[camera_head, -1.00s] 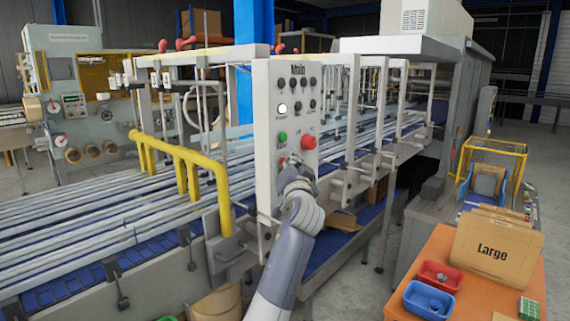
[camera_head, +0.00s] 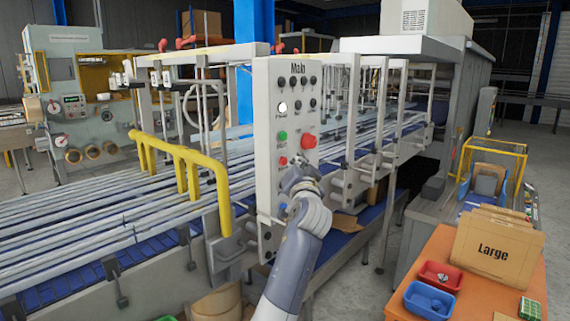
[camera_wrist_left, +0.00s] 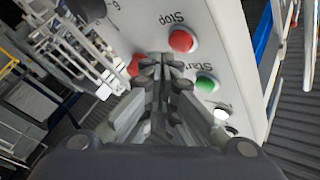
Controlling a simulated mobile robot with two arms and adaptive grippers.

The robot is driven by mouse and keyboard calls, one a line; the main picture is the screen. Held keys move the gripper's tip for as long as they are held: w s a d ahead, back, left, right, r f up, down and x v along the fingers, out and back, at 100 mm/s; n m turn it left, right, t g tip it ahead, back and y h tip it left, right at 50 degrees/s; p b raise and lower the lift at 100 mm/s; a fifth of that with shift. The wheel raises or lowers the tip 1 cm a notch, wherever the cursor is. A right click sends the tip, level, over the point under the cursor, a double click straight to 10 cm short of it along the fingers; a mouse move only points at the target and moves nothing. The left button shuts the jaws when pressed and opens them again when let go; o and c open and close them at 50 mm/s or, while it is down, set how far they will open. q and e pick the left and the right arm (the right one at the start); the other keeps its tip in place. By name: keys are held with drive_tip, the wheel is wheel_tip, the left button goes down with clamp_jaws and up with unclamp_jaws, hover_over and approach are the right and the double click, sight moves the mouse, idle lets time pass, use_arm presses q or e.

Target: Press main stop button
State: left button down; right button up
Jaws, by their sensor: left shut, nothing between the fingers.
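The grey panel marked "Main" (camera_head: 262,190) faces me in the head view. A small red button (camera_head: 283,160) sits below a green button (camera_head: 282,136) on its left column. In the left wrist view, the red button (camera_wrist_left: 181,40) beside the upside-down word "Stop" and the green button (camera_wrist_left: 206,84) are clear. A larger red button (camera_head: 308,141) is to the right; in the wrist view it (camera_wrist_left: 135,65) is partly hidden by my fingers. My left gripper (camera_head: 297,165) is shut and empty before the panel, right of the small red button. Contact cannot be told. My right gripper is out of view.
A lit white button (camera_head: 282,107) and several black knobs are higher on the panel. A yellow rail (camera_head: 182,155) and the conveyor are to the left. An orange table (camera_head: 462,262) with a red bin (camera_head: 440,274) and a blue bin (camera_head: 429,300) stands at the right.

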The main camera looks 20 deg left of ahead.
use_arm(q)
drive_tip(key=shift+d, duration=0.1)
drive_tip(key=d, duration=0.1)
drive_tip(key=s+d+b, duration=0.1)
drive_tip(key=d, duration=0.2)
drive_tip(key=shift+s+d, duration=0.25)
drive_tip(key=shift+s, duration=0.1)
idle(0.7)
